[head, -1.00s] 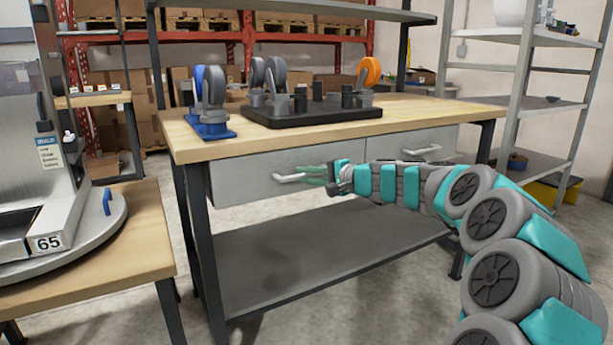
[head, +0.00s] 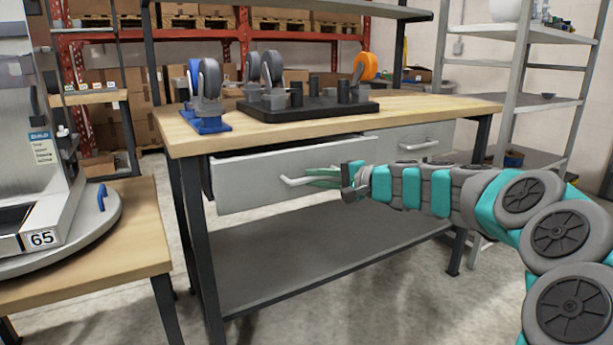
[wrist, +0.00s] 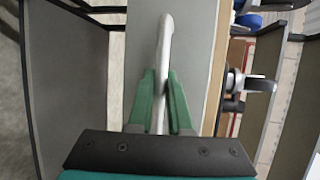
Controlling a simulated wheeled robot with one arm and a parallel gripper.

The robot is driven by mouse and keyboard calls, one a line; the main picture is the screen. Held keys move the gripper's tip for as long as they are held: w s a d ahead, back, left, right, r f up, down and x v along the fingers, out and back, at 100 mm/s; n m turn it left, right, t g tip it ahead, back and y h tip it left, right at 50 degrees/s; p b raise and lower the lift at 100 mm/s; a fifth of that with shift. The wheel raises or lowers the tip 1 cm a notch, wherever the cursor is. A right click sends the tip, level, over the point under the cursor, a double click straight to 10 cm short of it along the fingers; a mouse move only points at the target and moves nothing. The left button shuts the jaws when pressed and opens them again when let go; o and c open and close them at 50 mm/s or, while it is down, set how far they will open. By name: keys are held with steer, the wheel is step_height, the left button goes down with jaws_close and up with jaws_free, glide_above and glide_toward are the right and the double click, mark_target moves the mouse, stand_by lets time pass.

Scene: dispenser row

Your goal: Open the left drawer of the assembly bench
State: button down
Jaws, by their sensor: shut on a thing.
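The assembly bench (head: 440,104) has a wooden top and two grey drawers under it. The left drawer (head: 245,182) stands partly pulled out, with a dark gap showing above its front. My gripper (head: 318,179) is at the bar handle (head: 290,181) of this drawer. In the wrist view my green fingers (wrist: 160,95) lie on either side of the white handle (wrist: 165,45) and are shut on it. The right drawer (head: 412,140) is flush with the bench and closed. The inside of the left drawer is hidden from view.
A black tray (head: 300,111) with caster parts and a blue fixture (head: 207,122) stand on the bench top. A lower shelf (head: 300,262) runs below the drawers. A wooden table (head: 125,235) with a machine is at the left. A metal rack stands at the right.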

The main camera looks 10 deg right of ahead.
steer(key=s+d+b, duration=0.2)
steer(key=s+d, duration=0.1)
steer(key=s, duration=0.8)
steer(key=s+d+b, duration=0.3)
steer(key=s+d, duration=0.1)
steer(key=s, duration=0.7)
steer(key=shift+s+d, duration=0.15)
steer(key=shift+s, duration=0.1)
steer(key=c, duration=0.8)
jaws_free()
steer(key=shift+c, duration=0.2)
steer(key=shift+d, duration=0.1)
steer(key=v, duration=0.7)
steer(key=shift+s+d, duration=0.2)
steer(key=shift+s, duration=0.1)
